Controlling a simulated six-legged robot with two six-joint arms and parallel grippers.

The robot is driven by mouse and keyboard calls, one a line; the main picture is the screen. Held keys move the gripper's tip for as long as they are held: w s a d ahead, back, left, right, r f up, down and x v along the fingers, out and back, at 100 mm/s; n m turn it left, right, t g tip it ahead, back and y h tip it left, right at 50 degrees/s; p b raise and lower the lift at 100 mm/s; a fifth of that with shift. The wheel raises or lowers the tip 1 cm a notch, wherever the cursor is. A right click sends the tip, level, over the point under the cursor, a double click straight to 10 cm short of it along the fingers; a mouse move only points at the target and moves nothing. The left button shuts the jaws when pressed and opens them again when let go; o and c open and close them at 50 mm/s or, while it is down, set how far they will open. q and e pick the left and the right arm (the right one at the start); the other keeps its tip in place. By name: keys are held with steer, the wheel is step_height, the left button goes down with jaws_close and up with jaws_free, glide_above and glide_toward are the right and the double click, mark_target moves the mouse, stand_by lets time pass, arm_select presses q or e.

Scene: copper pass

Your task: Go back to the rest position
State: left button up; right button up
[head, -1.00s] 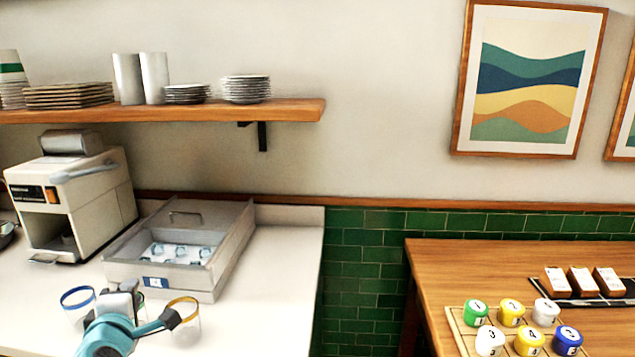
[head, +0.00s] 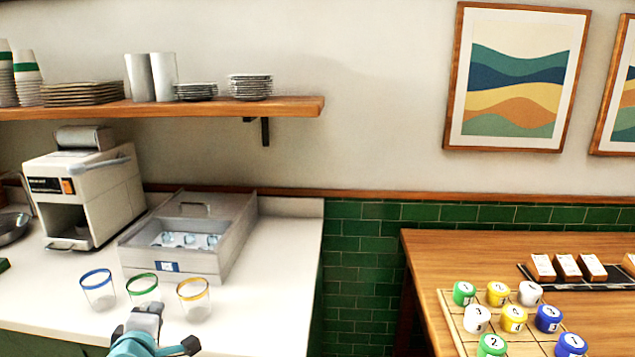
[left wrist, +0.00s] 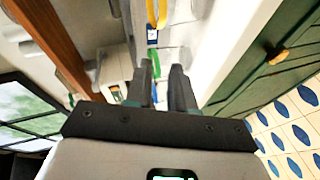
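My left arm enters at the bottom of the head view, in front of the counter, with its teal and grey end (head: 143,326) just in front of the green-rimmed glass (head: 142,288). In the left wrist view the two dark fingers of my left gripper (left wrist: 163,75) stand apart, with nothing between them. The blue-rimmed glass (head: 97,288) and the yellow-rimmed glass (head: 194,298) stand upright on either side of the green-rimmed one. My right gripper is in neither view.
A grey tray (head: 228,262) with small packs stands behind the glasses on the white counter (head: 280,270). A coffee machine (head: 108,200) is to its left. A wooden table (head: 420,255) with several numbered pots stands at the right, past a gap.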

arm_select(q)
steer(key=s+d+f+m+g+h, duration=0.1)
steer(key=s+d+f+m+g, duration=0.15)
steer(key=f, duration=0.55)
steer(key=s+d+f+m+g+h, duration=0.2)
steer(key=s+d+f+m, duration=0.15)
steer(key=f, duration=0.45)
steer(key=s+d+f+m+g+h, duration=0.15)
steer(key=d+f, duration=0.25)
steer(key=f, duration=0.4)
steer(key=s+d+f+m+g+h, duration=0.1)
steer(key=s+d+f+m+g, duration=0.1)
steer(key=s, duration=0.5)
steer(key=s+d+f+m+g+h, duration=0.1)
steer(key=s+d+f+m+g, duration=0.2)
steer(key=s+f, duration=0.3)
steer(key=s+d+f+m+g+h, duration=0.1)
steer(key=s+d+f+m+g, duration=0.1)
steer(key=s, duration=0.7)
step_height(320, 180, down, 3)
steer(key=shift+s+d+f+m+g, duration=0.1)
steer(key=shift+s+d+m+g, duration=0.3)
steer(key=shift+d+m, duration=0.6)
steer(key=shift+w+d, duration=0.1)
steer(key=shift+d, duration=0.05)
